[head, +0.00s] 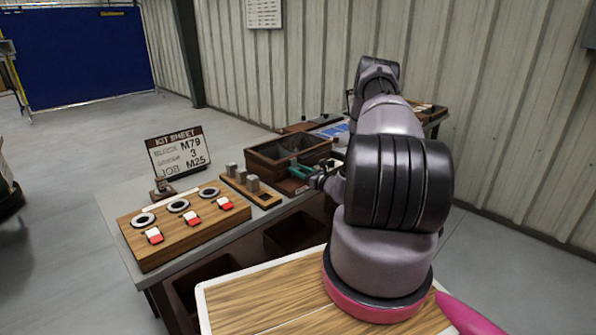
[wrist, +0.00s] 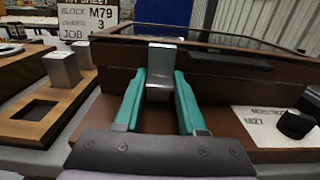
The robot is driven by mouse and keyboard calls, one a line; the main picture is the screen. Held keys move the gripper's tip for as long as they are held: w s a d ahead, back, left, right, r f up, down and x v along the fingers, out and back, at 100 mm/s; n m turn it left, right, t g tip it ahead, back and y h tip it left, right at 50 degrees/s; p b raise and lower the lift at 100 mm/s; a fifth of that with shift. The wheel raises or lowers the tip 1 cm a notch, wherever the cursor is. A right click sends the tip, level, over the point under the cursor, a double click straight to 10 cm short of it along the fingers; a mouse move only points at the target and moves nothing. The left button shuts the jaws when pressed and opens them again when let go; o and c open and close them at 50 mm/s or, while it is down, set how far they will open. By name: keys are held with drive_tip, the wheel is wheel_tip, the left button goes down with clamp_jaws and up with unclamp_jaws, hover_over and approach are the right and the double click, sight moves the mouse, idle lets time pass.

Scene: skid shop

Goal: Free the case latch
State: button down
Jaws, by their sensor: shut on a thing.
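The case (head: 262,163) is a dark brown box with a glazed top, standing on the bench. In the wrist view its brown front wall (wrist: 110,72) fills the middle. The case latch (wrist: 161,58) is a grey metal tab at the middle of that front, upright against it. My gripper (wrist: 159,80) has teal fingers, one on each side of the latch, shut on its lower part. In the head view my gripper (head: 302,171) is at the case's front right, and my arm hides part of the bench behind it. The latch cannot be made out there.
A kit sheet sign (head: 179,152) stands at the back left. A wooden block (head: 160,250) with rings and red-white pieces lies in front. A holder (head: 268,199) with metal posts stands left of the case. A lettered card (wrist: 262,124) and a black object (wrist: 296,124) lie right.

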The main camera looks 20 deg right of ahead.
drive_tip(key=shift+s+d+f+t+y, duration=0.2)
drive_tip(key=shift+s+f+t+y, duration=0.15)
drive_tip(key=shift+t, duration=0.45)
drive_tip(key=shift+s+f+t+y, duration=0.15)
drive_tip(key=shift+t+y, duration=0.05)
drive_tip(key=shift+t, duration=0.4)
drive_tip(key=shift+s+f+t+y, duration=0.1)
drive_tip(key=shift+s+t+y, duration=0.05)
drive_tip(key=shift+t, duration=0.45)
drive_tip(key=shift+c, duration=2.4)
unclamp_jaws()
drive_tip(key=shift+d, duration=0.1)
drive_tip(key=v, duration=1)
drive_tip(key=shift+s+f, duration=0.15)
drive_tip(key=shift+s, duration=0.2)
drive_tip(key=shift+d, duration=0.1)
